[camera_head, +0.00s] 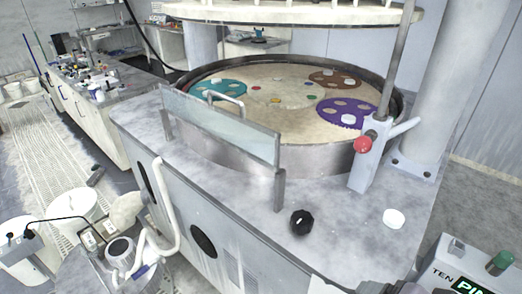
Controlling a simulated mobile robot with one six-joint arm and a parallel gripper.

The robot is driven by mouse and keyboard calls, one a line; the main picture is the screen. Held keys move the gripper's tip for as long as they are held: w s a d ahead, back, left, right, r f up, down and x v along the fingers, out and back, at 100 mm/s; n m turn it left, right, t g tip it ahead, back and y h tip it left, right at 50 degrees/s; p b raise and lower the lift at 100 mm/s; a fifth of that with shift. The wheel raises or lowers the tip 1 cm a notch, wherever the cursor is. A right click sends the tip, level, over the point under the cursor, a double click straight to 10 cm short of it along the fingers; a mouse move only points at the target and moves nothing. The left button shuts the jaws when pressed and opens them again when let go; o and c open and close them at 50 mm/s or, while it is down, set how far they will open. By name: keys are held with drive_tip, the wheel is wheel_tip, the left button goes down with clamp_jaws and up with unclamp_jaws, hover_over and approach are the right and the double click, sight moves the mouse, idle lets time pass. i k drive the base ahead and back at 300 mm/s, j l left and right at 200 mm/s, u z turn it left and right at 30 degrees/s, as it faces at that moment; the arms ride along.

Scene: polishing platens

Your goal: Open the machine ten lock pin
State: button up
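A panel (440,270) at the bottom right corner carries the word "TEN" and a black display (472,286) with green letters reading "PIN". The display is cut off by the frame edge. A green-topped knob (503,259) stands on this panel. A grey bracket (369,170) with a red ball knob (362,145) and a light lever (402,128) stands at the right rim of the round polishing basin (300,158). I cannot tell which of these is the lock pin, or whether it is open. My gripper is not in view.
The machine's worktop (340,235) holds a black knob (302,222) and a white round piece (394,218). A clear guard (220,125) stands along the front. Teal (225,87), brown and purple discs lie in the basin, with an upper plate (300,12) overhead.

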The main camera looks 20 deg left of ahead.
sight(363, 145)
drive_tip(key=u, duration=0.35)
drive_tip(key=j+z, duration=0.1)
drive_tip(key=j, duration=0.4)
drive_tip(key=k+j+z, duration=0.15)
drive_tip(key=j, duration=0.3)
drive_tip(key=k+j+z, duration=0.1)
drive_tip(key=j, duration=0.4)
drive_tip(key=k+j+z, duration=0.15)
drive_tip(key=j, duration=0.3)
drive_tip(key=i+l, duration=0.15)
drive_tip(key=i, duration=0.2)
drive_tip(key=i+l, duration=0.1)
drive_tip(key=i, duration=0.3)
